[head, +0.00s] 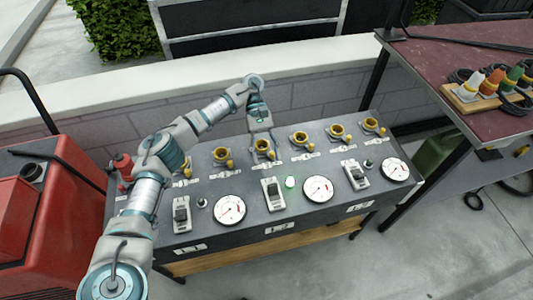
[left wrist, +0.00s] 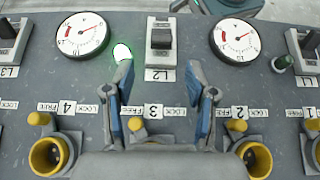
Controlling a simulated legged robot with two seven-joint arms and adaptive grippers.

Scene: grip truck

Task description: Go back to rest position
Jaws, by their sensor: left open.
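My left arm reaches in from the left over a grey control panel (head: 250,190). My left gripper (head: 264,132) points down at the panel's back row, close to a yellow socket (head: 263,146). In the left wrist view my left gripper (left wrist: 160,92) has its two blue-padded fingers spread apart, with nothing between them but panel and the label 3. The gripper body hides the socket behind that label. Yellow sockets show on both sides, one by label 4 (left wrist: 48,155) and one by label 2 (left wrist: 254,158). My right gripper is not in view.
The panel carries switches, including L2 (left wrist: 160,40), round gauges (head: 318,188) and a lit green lamp (head: 291,182). A red machine (head: 50,210) stands at left. A dark red table (head: 450,60) with coloured plugs (head: 490,82) stands at right. A low wall (head: 320,90) runs behind.

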